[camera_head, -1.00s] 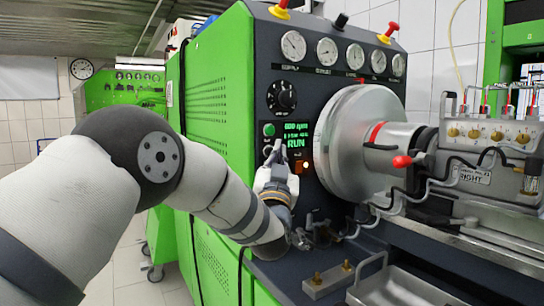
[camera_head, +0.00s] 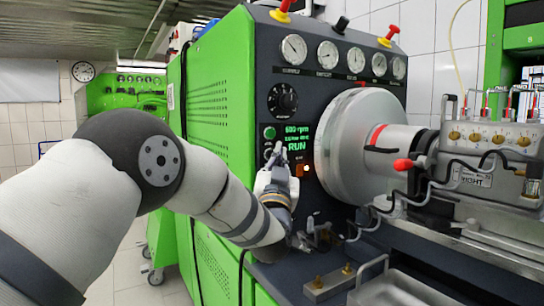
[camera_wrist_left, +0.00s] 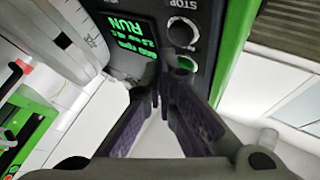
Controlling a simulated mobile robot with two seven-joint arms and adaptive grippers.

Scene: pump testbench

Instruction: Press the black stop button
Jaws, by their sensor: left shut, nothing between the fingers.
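The black stop button (camera_wrist_left: 183,33) shows in the left wrist view beside its STOP label, just beyond the green button (camera_wrist_left: 185,64). In the head view the green button (camera_head: 269,132) sits on the dark panel left of the display. The stop button lies below it there, partly hidden by my left gripper (camera_head: 275,153). My left gripper is shut and empty, its fingertips close in front of the panel. In the wrist view its fingertips (camera_wrist_left: 158,78) are near the green button; I cannot tell whether they touch anything. My right gripper is not in view.
The green display (camera_head: 297,137) reads 600 rpm and RUN. A black dial (camera_head: 283,98) and gauges sit above. The large metal cylinder (camera_head: 350,145) stands just right of the panel. Fittings and a metal tray (camera_head: 400,293) lie below.

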